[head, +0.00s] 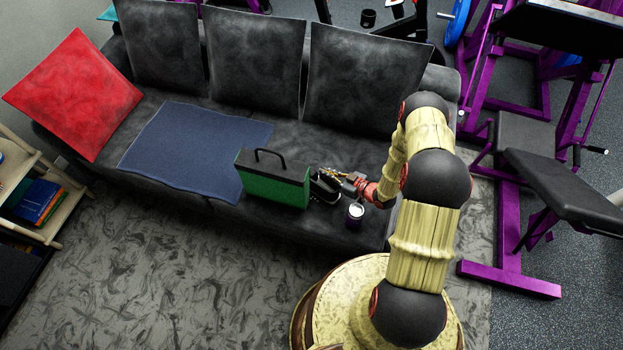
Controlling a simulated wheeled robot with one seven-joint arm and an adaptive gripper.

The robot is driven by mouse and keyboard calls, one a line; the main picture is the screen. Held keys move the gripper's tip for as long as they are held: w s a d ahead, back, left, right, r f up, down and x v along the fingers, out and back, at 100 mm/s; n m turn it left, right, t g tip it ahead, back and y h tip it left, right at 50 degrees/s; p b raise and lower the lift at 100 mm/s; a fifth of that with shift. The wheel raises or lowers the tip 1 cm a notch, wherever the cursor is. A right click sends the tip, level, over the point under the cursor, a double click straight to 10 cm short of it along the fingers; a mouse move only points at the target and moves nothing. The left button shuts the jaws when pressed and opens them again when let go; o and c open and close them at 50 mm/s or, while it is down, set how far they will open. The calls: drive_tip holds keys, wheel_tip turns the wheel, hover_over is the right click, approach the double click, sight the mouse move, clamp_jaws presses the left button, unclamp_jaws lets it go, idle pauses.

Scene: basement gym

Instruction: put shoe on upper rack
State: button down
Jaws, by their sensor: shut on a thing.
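A black shoe (322,191) with a light edge is on the dark sofa seat, just right of a green case. My gripper (327,174) reaches in from the right and is shut on the shoe's upper part. Whether the shoe still touches the seat cannot be told. Part of the shoe is hidden by the case and the gripper. A light wooden rack (52,228) with shelves stands at the left edge, only partly in view.
The green case (272,184) with a black handle stands close left of the shoe. A small can (355,213) stands right of it. A blue cloth (195,145) and red cushion (75,95) lie on the sofa (300,138). Books (38,203) fill part of the rack. Purple gym equipment (508,235) stands right.

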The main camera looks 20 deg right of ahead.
idle(0.9)
wheel_tip(320, 180, up, 28)
drive_tip(key=p, duration=0.8)
drive_tip(key=d+r+m+t+h, duration=0.2)
drive_tip(key=d+m+h, duration=0.3)
drive_tip(key=m+h, duration=0.1)
drive_tip(key=s+a+r+h, duration=0.1)
drive_tip(key=s+a, duration=0.3)
drive_tip(key=a, duration=0.6)
drive_tip(key=shift+s+a+r+m, duration=0.25)
drive_tip(key=shift+r+m, duration=0.15)
drive_tip(key=shift+r, duration=0.15)
